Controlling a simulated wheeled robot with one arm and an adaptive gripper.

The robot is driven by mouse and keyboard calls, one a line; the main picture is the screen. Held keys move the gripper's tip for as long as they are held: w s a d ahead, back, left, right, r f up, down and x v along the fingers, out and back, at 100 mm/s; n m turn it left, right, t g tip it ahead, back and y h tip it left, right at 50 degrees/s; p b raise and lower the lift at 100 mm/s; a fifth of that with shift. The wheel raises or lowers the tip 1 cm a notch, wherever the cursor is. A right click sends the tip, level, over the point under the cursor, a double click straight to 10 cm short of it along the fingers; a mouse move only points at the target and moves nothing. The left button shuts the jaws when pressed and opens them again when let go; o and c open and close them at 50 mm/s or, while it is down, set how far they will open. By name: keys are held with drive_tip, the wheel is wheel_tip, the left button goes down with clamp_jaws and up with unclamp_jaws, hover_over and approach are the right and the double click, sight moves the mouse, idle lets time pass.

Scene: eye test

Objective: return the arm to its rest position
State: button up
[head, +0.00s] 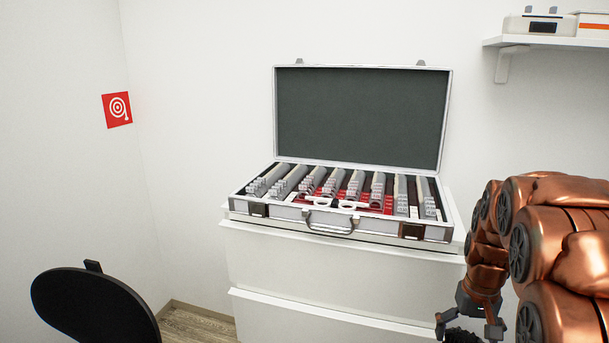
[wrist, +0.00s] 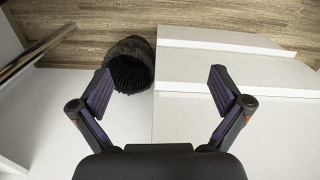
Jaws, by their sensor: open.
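My arm, copper-coloured, is at the right of the head view, partly cut off by the frame edge. My gripper (head: 468,322) hangs low at its end, in front of the right side of the white cabinet. In the wrist view my gripper (wrist: 158,90) is open, its two dark fingers wide apart with nothing between them that they hold. Beyond the left finger a round black ribbed bin-like object (wrist: 130,66) shows on the floor side, apart from the fingers as far as I can tell.
A white drawer cabinet (head: 290,265) carries an open silver case (head: 375,226) with rows of lenses. A black chair back (head: 90,308) is at lower left. A wall shelf (head: 555,42) with boxes is at upper right. Wooden floor (head: 197,325) shows between chair and cabinet.

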drive_tip(key=s+a+r+n+p, duration=0.1)
drive_tip(key=s+a+r+p, duration=0.4)
drive_tip(key=s+r+p, duration=0.1)
drive_tip(key=s+a+r+g+p, duration=0.1)
drive_tip(key=s+a+r+p, duration=0.5)
drive_tip(key=s+r, duration=0.3)
drive_tip(key=s+a+r+n+p, duration=0.1)
drive_tip(key=s+a+r+p, duration=0.5)
drive_tip(key=s+r+p, duration=0.2)
drive_tip(key=s, duration=0.2)
drive_tip(key=shift+s+n+g, duration=0.3)
drive_tip(key=shift+g, duration=0.1)
drive_tip(key=shift+s+f, duration=0.1)
drive_tip(key=shift+s, duration=0.15)
drive_tip(key=shift+c, duration=0.2)
